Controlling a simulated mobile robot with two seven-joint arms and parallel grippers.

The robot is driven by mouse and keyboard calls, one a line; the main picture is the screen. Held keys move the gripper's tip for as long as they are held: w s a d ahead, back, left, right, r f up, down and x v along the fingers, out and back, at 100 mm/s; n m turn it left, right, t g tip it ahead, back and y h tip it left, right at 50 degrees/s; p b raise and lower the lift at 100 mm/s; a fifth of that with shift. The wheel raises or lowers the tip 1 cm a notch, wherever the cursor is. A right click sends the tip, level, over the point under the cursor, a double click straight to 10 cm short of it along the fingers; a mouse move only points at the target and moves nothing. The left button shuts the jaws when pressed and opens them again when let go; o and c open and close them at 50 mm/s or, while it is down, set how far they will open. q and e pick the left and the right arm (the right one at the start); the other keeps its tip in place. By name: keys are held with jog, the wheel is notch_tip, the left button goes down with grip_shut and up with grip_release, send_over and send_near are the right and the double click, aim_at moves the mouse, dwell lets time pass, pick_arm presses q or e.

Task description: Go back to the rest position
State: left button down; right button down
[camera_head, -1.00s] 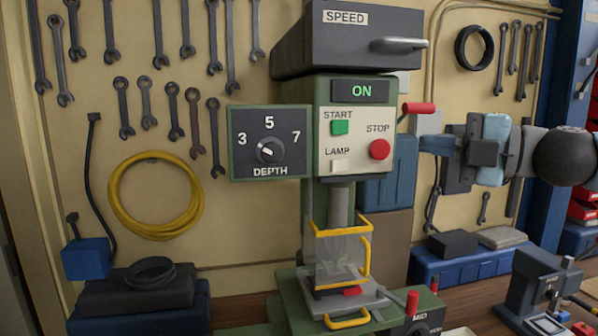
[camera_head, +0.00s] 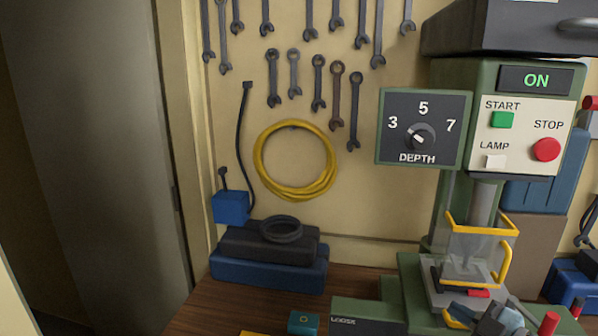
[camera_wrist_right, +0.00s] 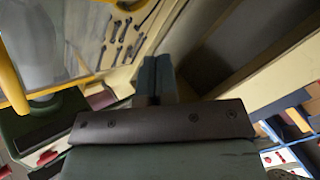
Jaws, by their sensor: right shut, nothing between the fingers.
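My right gripper (camera_head: 460,311) is at the bottom right of the head view, low in front of the drill press, and is partly cut off by the frame edge. In the right wrist view its two blue-grey fingers (camera_wrist_right: 157,80) lie together, shut with nothing between them. My left gripper is not in view. The green drill press (camera_head: 452,200) stands at the right, with its display (camera_head: 536,80) lit ON. Its depth dial (camera_head: 421,137) has a white pointer turned up and left, toward the 3.
A yellow guard (camera_head: 483,226) surrounds the press's work area, close to my right gripper. Wrenches (camera_head: 318,85) and a yellow cable coil (camera_head: 295,160) hang on the wall. Blue cases (camera_head: 268,272) stand on the wooden bench (camera_head: 215,305). A grey panel (camera_head: 110,150) fills the left.

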jog(key=s+a+f+m+g+h, duration=0.1)
jog(key=s+a+f+m+h, duration=0.1)
jog(key=s+f, duration=0.5)
jog(key=s+a+f+m+g+h+p, duration=0.1)
jog(key=s+a+f+m, duration=0.4)
jog(key=f, duration=0.7)
jog(key=s+a+f+m+g+h+p, duration=0.1)
jog(key=s+a+f+m, duration=0.3)
jog(key=s+f, duration=0.4)
jog(key=shift+s+f+g+h, duration=0.4)
jog(key=shift+f+g+h, duration=0.1)
jog(key=shift+f+h, duration=0.4)
